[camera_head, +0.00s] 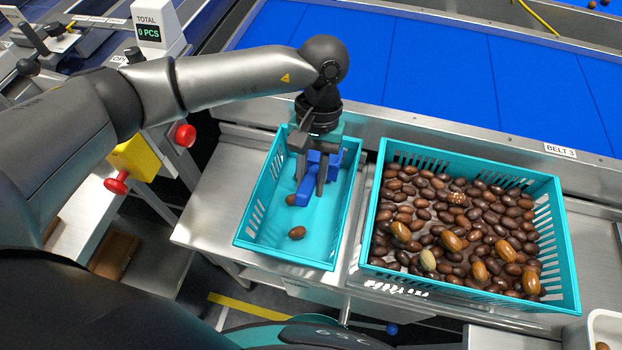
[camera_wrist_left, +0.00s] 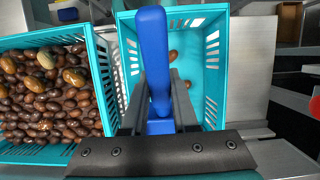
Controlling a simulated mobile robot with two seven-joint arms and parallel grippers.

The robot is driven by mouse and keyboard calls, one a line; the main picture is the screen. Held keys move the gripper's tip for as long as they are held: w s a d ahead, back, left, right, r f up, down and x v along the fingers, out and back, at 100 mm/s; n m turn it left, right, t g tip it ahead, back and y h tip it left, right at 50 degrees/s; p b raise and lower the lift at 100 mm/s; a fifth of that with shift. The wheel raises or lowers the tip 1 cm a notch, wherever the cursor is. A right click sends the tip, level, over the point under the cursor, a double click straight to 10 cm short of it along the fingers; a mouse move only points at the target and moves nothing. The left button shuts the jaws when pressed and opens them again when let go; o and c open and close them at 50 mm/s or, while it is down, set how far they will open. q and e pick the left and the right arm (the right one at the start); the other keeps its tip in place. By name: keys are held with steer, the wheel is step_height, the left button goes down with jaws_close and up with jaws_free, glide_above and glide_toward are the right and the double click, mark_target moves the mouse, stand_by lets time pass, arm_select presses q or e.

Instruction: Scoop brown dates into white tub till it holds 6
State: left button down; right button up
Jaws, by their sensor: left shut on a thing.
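My left gripper (camera_head: 310,178) is shut on a blue scoop (camera_head: 306,188), above or inside the smaller teal crate (camera_head: 253,212). The scoop also shows in the left wrist view (camera_wrist_left: 152,50), between the fingers. Whether the scoop holds anything cannot be told. In the smaller crate, one brown date (camera_head: 297,232) lies in the open and another (camera_head: 291,200) beside the scoop. The larger teal crate (camera_head: 470,152) to the right holds many dark brown dates (camera_head: 480,215) and a few lighter, bigger ones. A white tub (camera_head: 608,322), cut off at the lower right edge, has something brown inside.
A blue belt (camera_head: 450,70) with a metal rail runs behind the crates. A counter display (camera_head: 150,32) reading "TOTAL 0 PCS" and a red knob (camera_head: 185,135) stand at the left. Bare steel table (camera_head: 205,215) shows left of the smaller crate.

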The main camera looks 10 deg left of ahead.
arm_select(q)
steer(key=shift+r+p, duration=1.25)
steer(key=shift+r, duration=1.6)
